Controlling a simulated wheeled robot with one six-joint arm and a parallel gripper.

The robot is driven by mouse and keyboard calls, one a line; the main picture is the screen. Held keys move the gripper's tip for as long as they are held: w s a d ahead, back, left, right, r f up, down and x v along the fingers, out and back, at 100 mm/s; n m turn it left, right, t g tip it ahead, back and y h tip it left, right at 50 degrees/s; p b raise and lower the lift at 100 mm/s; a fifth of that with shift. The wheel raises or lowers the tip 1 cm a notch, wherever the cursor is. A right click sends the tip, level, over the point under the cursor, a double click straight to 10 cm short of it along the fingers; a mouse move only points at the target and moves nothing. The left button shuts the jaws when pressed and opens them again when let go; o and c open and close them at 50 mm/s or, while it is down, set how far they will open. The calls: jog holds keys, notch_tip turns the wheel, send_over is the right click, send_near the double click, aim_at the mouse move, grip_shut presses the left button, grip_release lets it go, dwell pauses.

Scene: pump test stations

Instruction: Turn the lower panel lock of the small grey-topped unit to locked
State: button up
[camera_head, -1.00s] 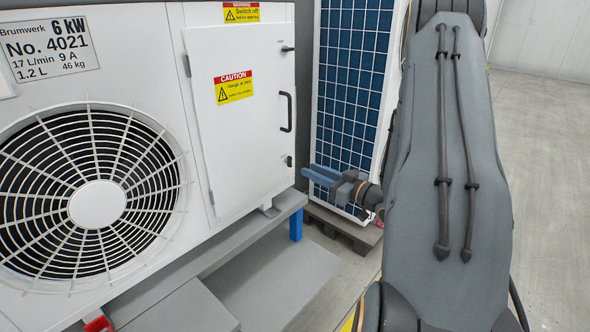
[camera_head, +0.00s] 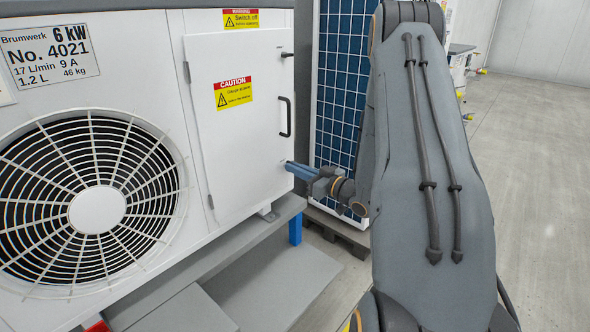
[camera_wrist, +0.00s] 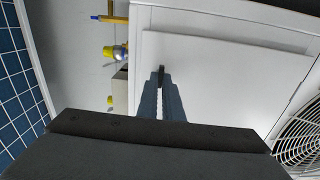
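The white unit (camera_head: 205,30) fills the left of the head view, with a thin grey top edge showing. Its side panel (camera_head: 245,130) is closed and carries an upper lock (camera_head: 287,54), a dark bar handle (camera_head: 286,117) and a lower lock. My gripper (camera_head: 288,166), with blue fingers, is at the lower lock and hides it in the head view. In the wrist view a small dark lock lever (camera_wrist: 161,75) shows at the fingertips (camera_wrist: 160,88), standing along the fingers' line. A narrow pale gap shows between the fingers. Contact cannot be made out.
A blue gridded panel (camera_head: 342,90) stands on a dark pallet (camera_head: 340,229) just right of my gripper. A grey stand (camera_head: 262,226) with a blue leg (camera_head: 295,230) lies below the unit. Open floor (camera_head: 535,180) extends at the right.

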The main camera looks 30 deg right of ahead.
jog(key=shift+a, duration=0.2)
grip_shut()
jog(key=shift+d, duration=0.15)
jog(key=shift+d+f+m+p, duration=0.1)
jog(key=shift+m+p, duration=2.1)
jog(key=shift+m, duration=2.15)
jog(key=shift+d+m+p, duration=0.1)
jog(key=shift+m+p, duration=2.05)
jog(key=shift+m, duration=2.2)
jog(key=o, duration=0.6)
grip_release()
